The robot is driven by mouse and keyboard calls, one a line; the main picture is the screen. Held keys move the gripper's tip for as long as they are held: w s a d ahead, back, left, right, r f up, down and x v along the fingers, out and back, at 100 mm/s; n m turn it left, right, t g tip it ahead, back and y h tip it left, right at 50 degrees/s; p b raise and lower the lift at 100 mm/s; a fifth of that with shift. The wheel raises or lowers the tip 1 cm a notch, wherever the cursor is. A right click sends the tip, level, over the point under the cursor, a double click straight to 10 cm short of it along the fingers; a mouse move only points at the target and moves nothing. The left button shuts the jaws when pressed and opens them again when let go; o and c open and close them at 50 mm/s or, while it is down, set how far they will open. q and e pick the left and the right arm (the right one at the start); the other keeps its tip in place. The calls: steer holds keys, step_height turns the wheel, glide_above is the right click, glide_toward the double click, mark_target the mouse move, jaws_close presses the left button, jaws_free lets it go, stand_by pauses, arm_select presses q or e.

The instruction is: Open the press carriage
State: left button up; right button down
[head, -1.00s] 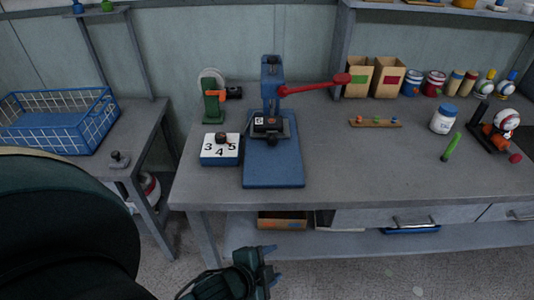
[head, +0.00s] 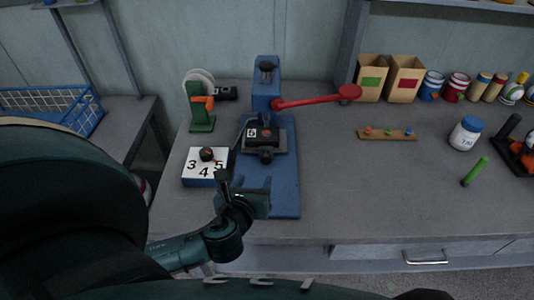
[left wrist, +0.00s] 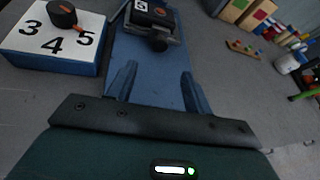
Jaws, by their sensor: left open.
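The blue press (head: 284,190) stands on the workbench, with a red lever (head: 318,98) reaching out to the right from its column. Its dark carriage (head: 262,139) sits on the base below the column, with a white "6" tile and a round knob at its front. In the left wrist view the carriage (left wrist: 153,14) is at the top, ahead of the fingers. My left gripper (left wrist: 158,85) is open and empty over the front of the blue base, short of the knob. In the head view my left gripper (head: 240,180) partly hides the base. My right gripper is not seen.
A white-topped dial box (head: 204,165) marked 3, 4, 5 stands just left of the press. A green tape stand (head: 201,110) is behind it. The bench between is clear.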

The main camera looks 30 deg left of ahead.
mark_target(265, 161)
arm_select(q)
steer(key=x, duration=1.2)
jaws_close()
stand_by(0.3)
